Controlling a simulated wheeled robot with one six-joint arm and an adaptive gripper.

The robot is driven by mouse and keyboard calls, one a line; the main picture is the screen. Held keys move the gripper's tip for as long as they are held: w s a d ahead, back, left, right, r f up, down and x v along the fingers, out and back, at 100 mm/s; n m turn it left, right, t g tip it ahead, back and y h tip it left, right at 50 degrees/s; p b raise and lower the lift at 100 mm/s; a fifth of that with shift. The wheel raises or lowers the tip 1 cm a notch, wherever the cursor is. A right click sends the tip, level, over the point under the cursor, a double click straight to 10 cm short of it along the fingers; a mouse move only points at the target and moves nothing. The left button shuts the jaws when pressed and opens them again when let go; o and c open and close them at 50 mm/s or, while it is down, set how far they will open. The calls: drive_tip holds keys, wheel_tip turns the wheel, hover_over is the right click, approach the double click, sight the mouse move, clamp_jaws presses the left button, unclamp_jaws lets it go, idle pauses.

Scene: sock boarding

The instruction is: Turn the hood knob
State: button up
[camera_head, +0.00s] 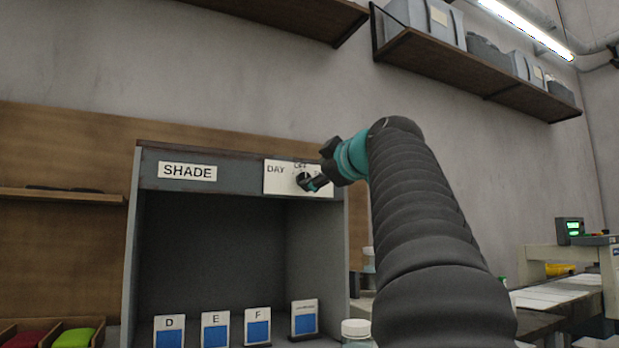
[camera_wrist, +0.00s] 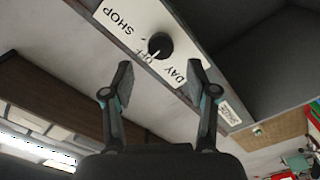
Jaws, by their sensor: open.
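The hood knob (camera_wrist: 160,45) is round and black, on a white label plate (camera_wrist: 136,30) marked SHOP, OFF and DAY. A small light mark on its edge appears to face OFF. My gripper (camera_wrist: 160,82) is open, its two fingers apart with nothing between them. In the wrist view the knob lies just beyond the fingertips, roughly midway between their lines; contact does not show. In the head view my gripper (camera_head: 317,168) is at the front of the hood (camera_head: 215,151), marked SHADE, and hides the plate's right part and much of the knob.
Cards D, E, F and another stand along the hood's lower front (camera_head: 215,330). A lidded jar (camera_head: 356,328) stands at its right corner. A wooden shelf (camera_head: 480,75) with bins is above right. The hood's inside looks empty behind the cards.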

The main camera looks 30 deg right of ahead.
drive_tip(key=s, duration=0.6)
drive_tip(key=shift+s+a, duration=0.15)
drive_tip(key=shift+a, duration=0.2)
drive_tip(key=shift+f, duration=0.1)
